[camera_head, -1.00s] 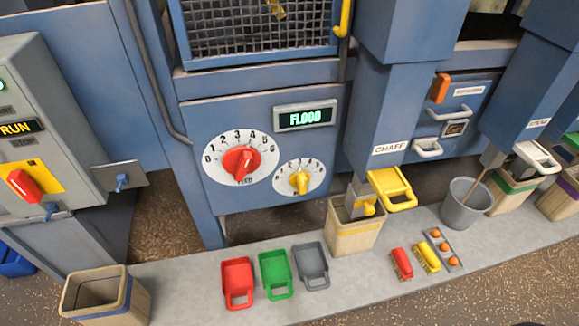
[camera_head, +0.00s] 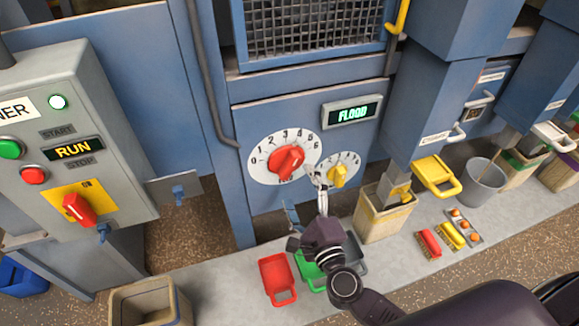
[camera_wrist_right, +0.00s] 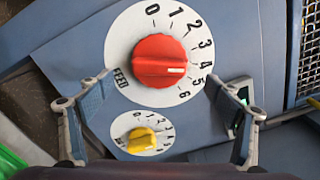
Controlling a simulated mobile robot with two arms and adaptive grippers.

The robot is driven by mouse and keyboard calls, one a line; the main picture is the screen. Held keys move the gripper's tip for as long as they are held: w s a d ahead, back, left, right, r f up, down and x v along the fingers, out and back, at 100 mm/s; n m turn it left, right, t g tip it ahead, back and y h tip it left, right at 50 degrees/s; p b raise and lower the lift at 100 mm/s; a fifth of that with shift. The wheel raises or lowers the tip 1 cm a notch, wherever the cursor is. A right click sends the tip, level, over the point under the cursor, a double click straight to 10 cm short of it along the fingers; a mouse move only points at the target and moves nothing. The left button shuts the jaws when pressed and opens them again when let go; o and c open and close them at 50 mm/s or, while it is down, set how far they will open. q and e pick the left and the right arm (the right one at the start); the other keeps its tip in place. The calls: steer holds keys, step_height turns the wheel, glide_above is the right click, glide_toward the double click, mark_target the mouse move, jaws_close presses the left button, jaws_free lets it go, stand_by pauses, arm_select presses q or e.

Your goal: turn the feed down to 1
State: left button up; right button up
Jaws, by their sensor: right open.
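The red feed knob (camera_head: 287,162) sits on a round white dial (camera_head: 257,155) on the blue panel. In the right wrist view, the red knob (camera_wrist_right: 160,62) has a white mark pointing roughly between 4 and 5; parallax makes the exact number unclear. My right gripper (camera_head: 305,188) is open, below and right of the knob in the head view, and apart from it. In the right wrist view its fingers (camera_wrist_right: 158,78) flank the lower part of the dial, with nothing between them held. My left gripper is not in view.
A smaller yellow knob (camera_head: 338,176) sits close right of the feed dial. The grey control box (camera_head: 90,150) stands left. Red (camera_head: 277,279) and green scoops lie below my right arm. A wooden bin (camera_head: 383,222) stands right.

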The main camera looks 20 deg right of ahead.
mark_target(289, 170)
steer(key=w, duration=0.5)
steer(key=shift+w+a+p, duration=0.2)
steer(key=shift+p, duration=0.15)
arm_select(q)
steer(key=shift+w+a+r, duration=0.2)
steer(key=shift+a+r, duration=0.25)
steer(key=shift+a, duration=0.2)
arm_select(e)
steer(key=shift+w, duration=0.85)
steer(key=c, duration=1.2)
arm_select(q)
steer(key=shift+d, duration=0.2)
arm_select(e)
steer(key=shift+o, duration=0.2)
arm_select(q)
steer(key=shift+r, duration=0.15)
